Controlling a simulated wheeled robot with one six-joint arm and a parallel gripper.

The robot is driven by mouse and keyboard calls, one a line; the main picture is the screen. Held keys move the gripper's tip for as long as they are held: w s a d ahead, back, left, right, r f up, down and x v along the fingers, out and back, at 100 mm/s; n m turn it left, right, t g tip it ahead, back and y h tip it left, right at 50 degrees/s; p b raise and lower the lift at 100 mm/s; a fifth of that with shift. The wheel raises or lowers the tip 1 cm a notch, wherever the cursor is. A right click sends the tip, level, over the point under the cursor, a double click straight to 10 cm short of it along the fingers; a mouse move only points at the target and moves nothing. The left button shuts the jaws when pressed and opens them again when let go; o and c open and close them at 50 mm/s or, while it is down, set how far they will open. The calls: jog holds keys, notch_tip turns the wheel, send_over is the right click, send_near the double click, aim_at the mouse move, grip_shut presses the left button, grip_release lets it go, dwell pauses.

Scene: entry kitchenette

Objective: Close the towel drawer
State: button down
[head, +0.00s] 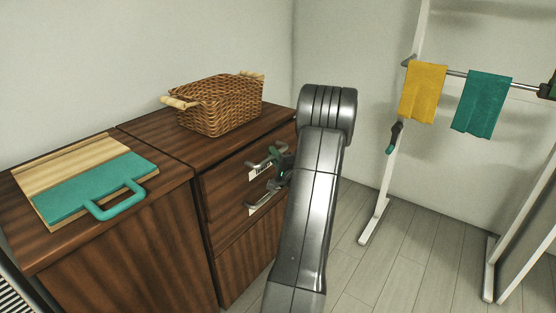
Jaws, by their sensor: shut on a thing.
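A dark wood cabinet (222,192) stands left of my arm with drawer fronts facing right. Its upper drawer front has a metal bar handle (258,160) and a pale label, partly hidden, that I cannot read. A second bar handle (262,205) sits below, on the lower drawer front, with a label behind it. My gripper (280,167), dark with green parts, is at the right end of the upper handle and shut on it. My own arm hides the right part of the fronts. No clear gap shows at the drawers.
A wicker basket (222,104) stands on the cabinet top. A white rack at right holds a yellow towel (423,93) and a teal towel (482,102). Floor between is clear.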

jog(key=shift+w+a+b, duration=0.3)
jog(key=shift+w+a, duration=0.4)
jog(key=shift+a, duration=0.2)
jog(key=c, duration=1.4)
grip_release()
jog(key=shift+o, duration=0.2)
jog(key=p+v, duration=0.1)
jog(key=v, duration=1.3)
jog(key=shift+p, duration=0.35)
